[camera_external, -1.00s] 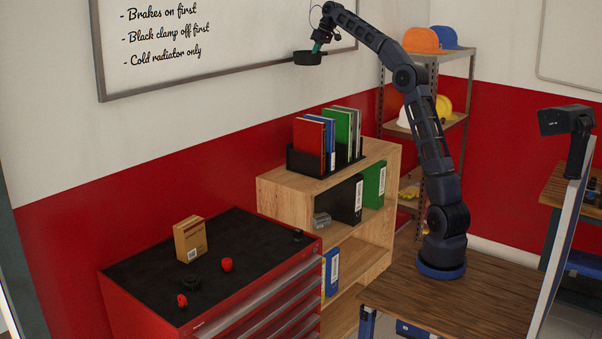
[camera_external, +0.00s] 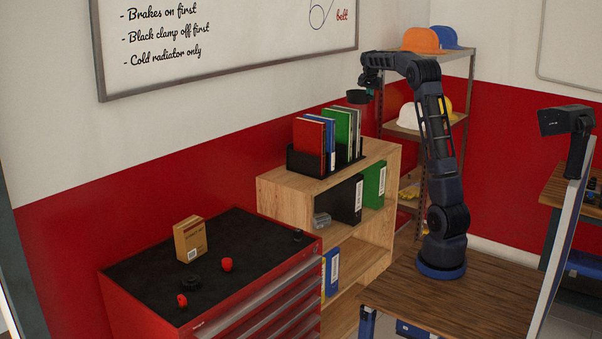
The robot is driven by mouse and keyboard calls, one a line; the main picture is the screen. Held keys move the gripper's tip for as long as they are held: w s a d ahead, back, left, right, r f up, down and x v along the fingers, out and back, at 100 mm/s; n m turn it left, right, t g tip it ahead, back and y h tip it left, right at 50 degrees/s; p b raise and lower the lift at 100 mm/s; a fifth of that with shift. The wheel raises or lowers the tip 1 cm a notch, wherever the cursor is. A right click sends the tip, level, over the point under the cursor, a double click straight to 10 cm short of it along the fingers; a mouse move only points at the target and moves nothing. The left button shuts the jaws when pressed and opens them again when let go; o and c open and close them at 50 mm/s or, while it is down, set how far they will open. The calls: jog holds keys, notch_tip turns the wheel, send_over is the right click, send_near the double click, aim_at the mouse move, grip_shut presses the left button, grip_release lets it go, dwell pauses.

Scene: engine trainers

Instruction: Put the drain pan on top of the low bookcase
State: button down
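The drain pan (camera_external: 357,97) is a small, dark round pan. It hangs in the air at my gripper (camera_external: 371,88), above and near the right end of the low bookcase (camera_external: 283,191). My gripper appears shut on the pan's edge, though the fingers are small and dark here. The bookcase is light wood. Its top carries a black holder with upright folders toward the back. A bare strip of the top shows along the front and at the right end. The pan is apart from the top.
The black holder (camera_external: 304,163) with red, blue, green and grey folders takes up much of the bookcase top. A red tool cabinet (camera_external: 150,303) stands at the left front. A metal shelf (camera_external: 458,62) with helmets stands close behind my arm.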

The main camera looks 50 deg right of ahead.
jog(key=s+d+f+m+g, duration=0.2)
jog(key=s+d+f+m, duration=0.1)
jog(key=s+f+m, duration=0.1)
jog(key=shift+h, duration=0.3)
jog(key=f, duration=1.9)
jog(key=shift+w+d+f, duration=0.15)
jog(key=shift+w+f, duration=0.05)
jog(key=shift+f, duration=0.05)
jog(key=shift+f, duration=0.1)
jog(key=c, duration=1.6)
grip_release()
jog(key=v, duration=0.7)
jog(key=shift+s+r, duration=0.15)
jog(key=shift+r, duration=0.2)
